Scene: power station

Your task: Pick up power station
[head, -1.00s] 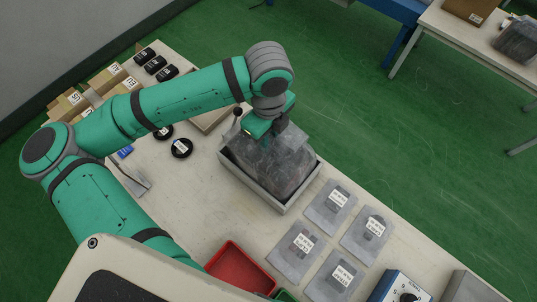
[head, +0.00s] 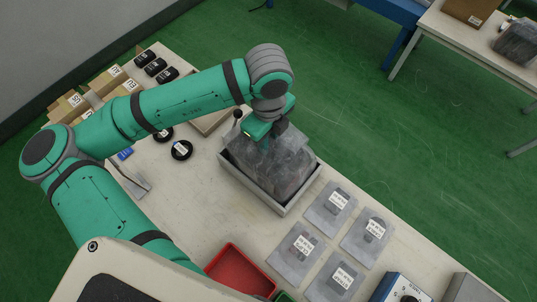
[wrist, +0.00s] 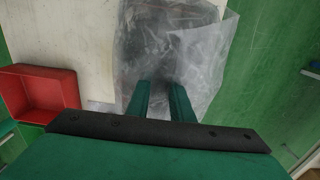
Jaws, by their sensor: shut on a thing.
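A large clear plastic bag with a dark grey thing inside (head: 280,170), which I take to be the power station, is at the grey open box (head: 248,188) on the table. My gripper (head: 266,146) reaches down from above and is shut on the upper part of the bag. The wrist view shows the crinkled bag (wrist: 170,40) at and beyond my two green fingers (wrist: 162,94). I cannot tell whether the bag's underside touches the box floor. The contents are blurred by the plastic.
Several flat grey labelled bags (head: 330,209) lie right of the box. A red bin (head: 239,270) stands at the front, also in the wrist view (wrist: 39,92). Black spools (head: 181,149) and small cartons (head: 70,104) are left. Green floor lies beyond the table.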

